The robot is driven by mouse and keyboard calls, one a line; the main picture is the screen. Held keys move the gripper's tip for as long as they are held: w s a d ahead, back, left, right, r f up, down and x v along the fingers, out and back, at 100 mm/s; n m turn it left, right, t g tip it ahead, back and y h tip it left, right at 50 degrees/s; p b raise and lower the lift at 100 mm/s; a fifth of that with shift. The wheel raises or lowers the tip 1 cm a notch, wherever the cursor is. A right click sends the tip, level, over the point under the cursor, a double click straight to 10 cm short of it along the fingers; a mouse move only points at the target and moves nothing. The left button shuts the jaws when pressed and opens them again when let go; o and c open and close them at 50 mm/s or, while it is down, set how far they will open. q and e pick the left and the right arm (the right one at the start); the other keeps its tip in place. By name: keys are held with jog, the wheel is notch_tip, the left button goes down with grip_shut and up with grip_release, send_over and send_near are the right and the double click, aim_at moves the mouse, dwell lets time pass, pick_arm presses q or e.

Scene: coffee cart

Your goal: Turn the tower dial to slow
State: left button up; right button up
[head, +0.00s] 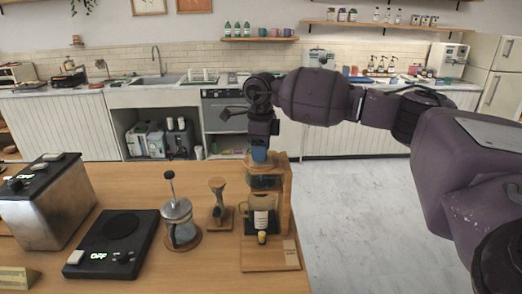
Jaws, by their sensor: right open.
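The wooden tower stand (287,200) is at the right end of the wooden counter, with a dark vessel in its upper part and a glass carafe (262,215) below. My left gripper is not in view.
On the counter left of the tower stand a small wooden dripper stand (219,205), a French press (181,224), a black scale or hot plate (113,240) reading OFF and a metal machine (48,198). Grey floor (355,210) lies open to the right.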

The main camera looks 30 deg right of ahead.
jog(key=shift+f, duration=0.3)
jog(key=shift+c, duration=0.5)
jog(key=c, duration=0.7)
jog(key=shift+c, duration=0.7)
